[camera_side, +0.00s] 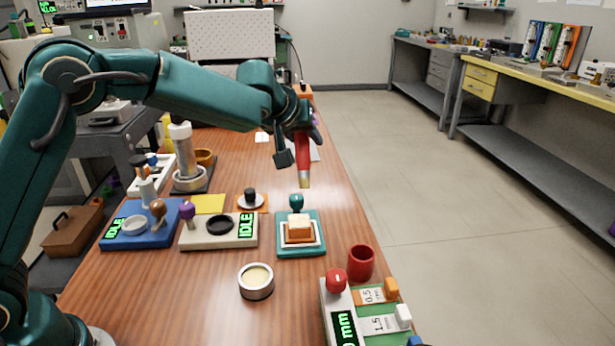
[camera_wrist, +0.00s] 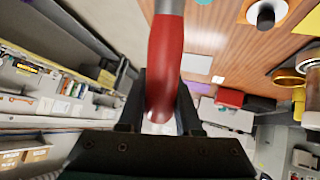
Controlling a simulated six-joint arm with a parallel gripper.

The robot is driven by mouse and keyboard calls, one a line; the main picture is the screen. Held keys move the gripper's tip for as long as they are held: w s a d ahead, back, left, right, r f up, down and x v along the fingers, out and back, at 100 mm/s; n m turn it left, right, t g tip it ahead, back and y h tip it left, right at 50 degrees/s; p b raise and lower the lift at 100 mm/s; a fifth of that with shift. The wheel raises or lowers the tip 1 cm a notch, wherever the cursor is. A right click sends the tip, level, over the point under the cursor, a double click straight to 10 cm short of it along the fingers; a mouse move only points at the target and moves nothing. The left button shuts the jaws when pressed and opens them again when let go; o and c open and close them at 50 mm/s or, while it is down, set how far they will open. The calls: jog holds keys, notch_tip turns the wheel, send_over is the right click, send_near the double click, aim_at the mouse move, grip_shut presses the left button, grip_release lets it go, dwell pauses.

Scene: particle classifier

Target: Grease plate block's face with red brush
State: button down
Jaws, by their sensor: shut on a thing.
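The red brush (camera_side: 303,160) hangs bristles down from my gripper (camera_side: 302,132), its pale tip well above the table. In the wrist view my gripper (camera_wrist: 160,100) is shut on the red handle (camera_wrist: 166,55); the bristles are out of that frame. A teal plate (camera_side: 286,250) carries a white frame with an orange-brown, pale-topped block (camera_side: 299,230) on it, probably the plate block. It lies below the brush in the side view, and the brush does not touch it. A round tin with a cream-coloured filling (camera_side: 256,280), perhaps grease, stands nearer the camera.
A red cup (camera_side: 361,263) stands right of the tin, beside a station with a red knob (camera_side: 336,281). White (camera_side: 218,242) and blue (camera_side: 115,240) stations marked IDLE sit to the left. A teal knob (camera_side: 296,201) rises behind the block. Bare wood surrounds the tin.

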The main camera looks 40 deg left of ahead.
jog(key=shift+w+a+f, duration=1.45)
jog(key=shift+w+f, duration=0.1)
jog(key=shift+f, duration=2.6)
jog(key=shift+s+d+r, duration=0.5)
jog(key=shift+r, duration=0.9)
jog(key=shift+s+d+r, duration=0.5)
jog(key=shift+s+r, duration=0.05)
jog(key=shift+r, duration=0.9)
jog(key=shift+s+d+r, duration=0.5)
jog(key=shift+r, duration=0.9)
